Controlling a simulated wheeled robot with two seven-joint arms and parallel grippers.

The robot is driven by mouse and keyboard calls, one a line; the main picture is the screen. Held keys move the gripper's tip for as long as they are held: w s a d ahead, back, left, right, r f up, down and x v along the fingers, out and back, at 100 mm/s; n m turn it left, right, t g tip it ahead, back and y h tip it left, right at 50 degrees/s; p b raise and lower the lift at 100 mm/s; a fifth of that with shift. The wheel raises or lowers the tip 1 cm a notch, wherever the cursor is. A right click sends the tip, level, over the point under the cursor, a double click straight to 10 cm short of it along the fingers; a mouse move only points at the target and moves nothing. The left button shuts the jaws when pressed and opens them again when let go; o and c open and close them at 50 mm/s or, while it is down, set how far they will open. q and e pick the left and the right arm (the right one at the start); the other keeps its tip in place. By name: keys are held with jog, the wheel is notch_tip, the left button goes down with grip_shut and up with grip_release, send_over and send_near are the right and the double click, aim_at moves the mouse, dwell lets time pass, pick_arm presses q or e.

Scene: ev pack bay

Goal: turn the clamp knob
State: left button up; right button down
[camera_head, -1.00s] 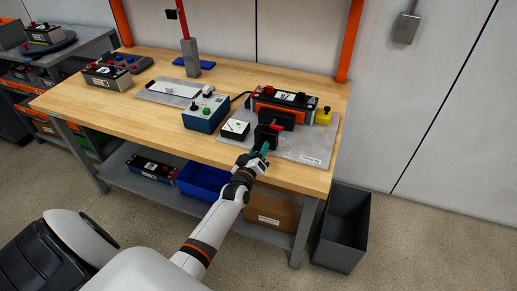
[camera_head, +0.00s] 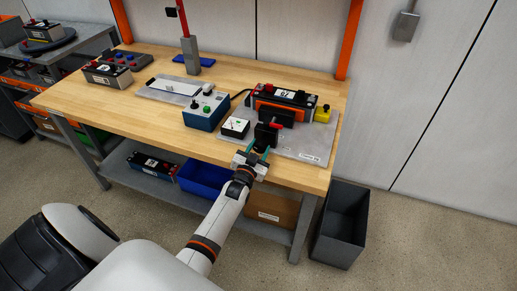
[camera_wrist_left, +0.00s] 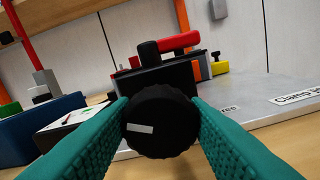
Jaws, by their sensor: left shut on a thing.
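The clamp knob (camera_wrist_left: 160,122) is round and black with a pale mark on its face, tilted slightly in the left wrist view. My left gripper (camera_head: 260,151) is shut on it, with the teal fingers on its left and right sides. The knob is on the front of a black clamp block (camera_head: 266,133) with a red handle (camera_wrist_left: 178,42) on top. The clamp stands on a grey plate (camera_head: 308,148) at the front right of the bench. My right gripper is not in view.
A battery module (camera_head: 283,103) with an orange band sits behind the clamp. A small gauge box (camera_head: 235,127) and a blue control box (camera_head: 205,112) stand to the left. A yellow part (camera_head: 322,115) is at the right. A grey bin (camera_head: 341,225) stands on the floor.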

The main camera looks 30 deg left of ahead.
pick_arm(q)
jog(key=m, duration=0.4)
jog(key=shift+w+r+m+b, duration=0.15)
jog(key=shift+r+m+b, duration=0.15)
jog(key=shift+m+b, duration=0.1)
jog(key=m+b, duration=0.2)
jog(key=m, duration=0.3)
jog(key=m+b, duration=0.2)
jog(key=m, duration=0.4)
jog(key=shift+f+m+b, duration=0.1)
jog(key=shift+m+b, duration=0.2)
jog(key=shift+m, duration=0.1)
jog(key=m+b, duration=0.1)
jog(key=m, duration=0.4)
jog(key=shift+b, duration=0.35)
jog(key=m, duration=0.8)
jog(key=shift+m, duration=0.3)
jog(key=m+p, duration=0.2)
jog(key=m, duration=0.2)
jog(key=shift+a+m+p, duration=0.1)
jog(key=shift+m+p, duration=0.95)
jog(key=shift+m, duration=1.45)
jog(key=shift+f, duration=0.1)
